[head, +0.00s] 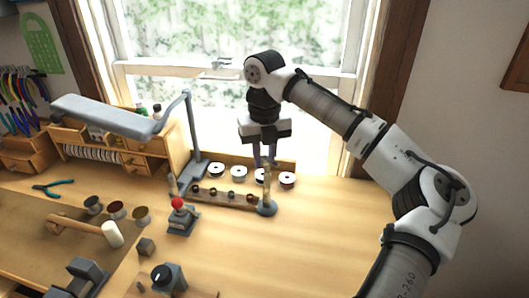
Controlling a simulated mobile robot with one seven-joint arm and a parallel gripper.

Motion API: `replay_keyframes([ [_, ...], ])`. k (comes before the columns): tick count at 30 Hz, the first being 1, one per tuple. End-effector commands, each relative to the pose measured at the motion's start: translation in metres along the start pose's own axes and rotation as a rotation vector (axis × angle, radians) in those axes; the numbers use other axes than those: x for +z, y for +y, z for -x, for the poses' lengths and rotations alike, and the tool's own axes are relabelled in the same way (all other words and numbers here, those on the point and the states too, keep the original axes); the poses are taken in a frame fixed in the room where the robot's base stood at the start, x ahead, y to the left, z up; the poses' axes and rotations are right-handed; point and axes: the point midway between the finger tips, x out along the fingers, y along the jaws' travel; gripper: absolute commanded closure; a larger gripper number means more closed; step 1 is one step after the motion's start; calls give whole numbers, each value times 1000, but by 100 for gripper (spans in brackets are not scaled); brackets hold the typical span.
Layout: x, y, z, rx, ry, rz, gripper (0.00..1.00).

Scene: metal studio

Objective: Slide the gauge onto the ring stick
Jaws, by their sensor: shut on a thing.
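My gripper (265,161) points straight down near the window, right above the ring stick. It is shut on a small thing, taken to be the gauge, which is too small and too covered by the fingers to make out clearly. The ring stick (267,188) is a slim upright tan post on a round blue-grey base (267,209), on the wooden bench. The fingertips are at about the height of the stick's top in the picture. I cannot tell whether the gauge is around the stick or apart from it.
A low wooden rack (222,199) with small dark pieces stands left of the stick. Several spools (287,180) sit behind it. A lamp (190,130), a red-knobbed tool (180,215), cups (141,214) and a mallet (80,225) are further left. The bench to the right is clear.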

Motion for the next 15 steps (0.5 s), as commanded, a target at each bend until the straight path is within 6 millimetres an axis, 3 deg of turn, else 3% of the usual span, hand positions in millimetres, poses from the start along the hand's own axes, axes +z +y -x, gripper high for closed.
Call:
replay_keyframes([
  [1, -2, 1, -10, 2, 15, 3, 100],
  [13, -2, 2, -13, 3, 16, 5, 100],
  [14, -2, 2, -13, 3, 17, 5, 75],
  [15, -2, 2, -13, 3, 17, 5, 69],
])
